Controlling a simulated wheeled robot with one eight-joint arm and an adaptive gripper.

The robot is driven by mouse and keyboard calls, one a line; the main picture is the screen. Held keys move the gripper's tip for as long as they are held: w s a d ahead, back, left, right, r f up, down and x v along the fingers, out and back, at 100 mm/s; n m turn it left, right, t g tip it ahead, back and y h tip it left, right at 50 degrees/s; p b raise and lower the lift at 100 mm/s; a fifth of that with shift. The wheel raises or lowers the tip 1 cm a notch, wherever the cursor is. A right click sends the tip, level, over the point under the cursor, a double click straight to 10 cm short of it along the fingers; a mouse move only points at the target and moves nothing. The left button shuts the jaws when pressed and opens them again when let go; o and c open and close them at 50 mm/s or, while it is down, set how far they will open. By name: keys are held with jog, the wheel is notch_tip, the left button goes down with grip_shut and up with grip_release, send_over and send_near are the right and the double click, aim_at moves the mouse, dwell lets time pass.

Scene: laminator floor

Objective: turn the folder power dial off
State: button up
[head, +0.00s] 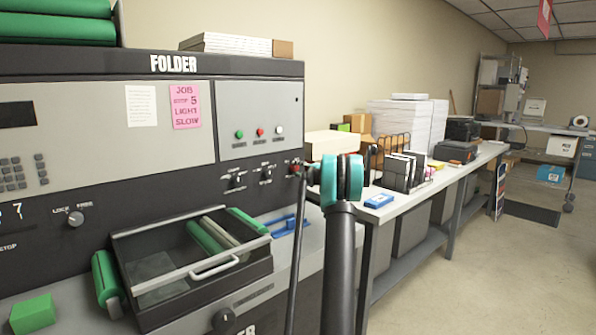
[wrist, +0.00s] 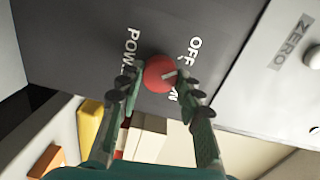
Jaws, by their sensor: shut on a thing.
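The folder power dial (wrist: 158,72) is a round red knob with a white pointer mark on the dark panel. My gripper (wrist: 157,80) is shut on it, one finger at each side. The pointer aims to the right in the wrist view, toward the gap between the OFF label (wrist: 195,47) and a partly covered ON label. The POWER label (wrist: 132,45) is partly hidden by the left finger. In the head view the red dial (head: 294,168) shows at the panel's right end, with my gripper (head: 303,172) against it.
The folder (head: 150,175) fills the left, with its open tray (head: 200,305) below the panel. Two other knobs (head: 237,180) sit left of the dial. A bench (head: 415,195) with boxes and paper stacks runs along the wall.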

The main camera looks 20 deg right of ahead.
jog(key=shift+n, duration=0.6)
jog(key=o, duration=1.2)
jog(key=shift+c, duration=0.2)
jog(key=v, duration=1.2)
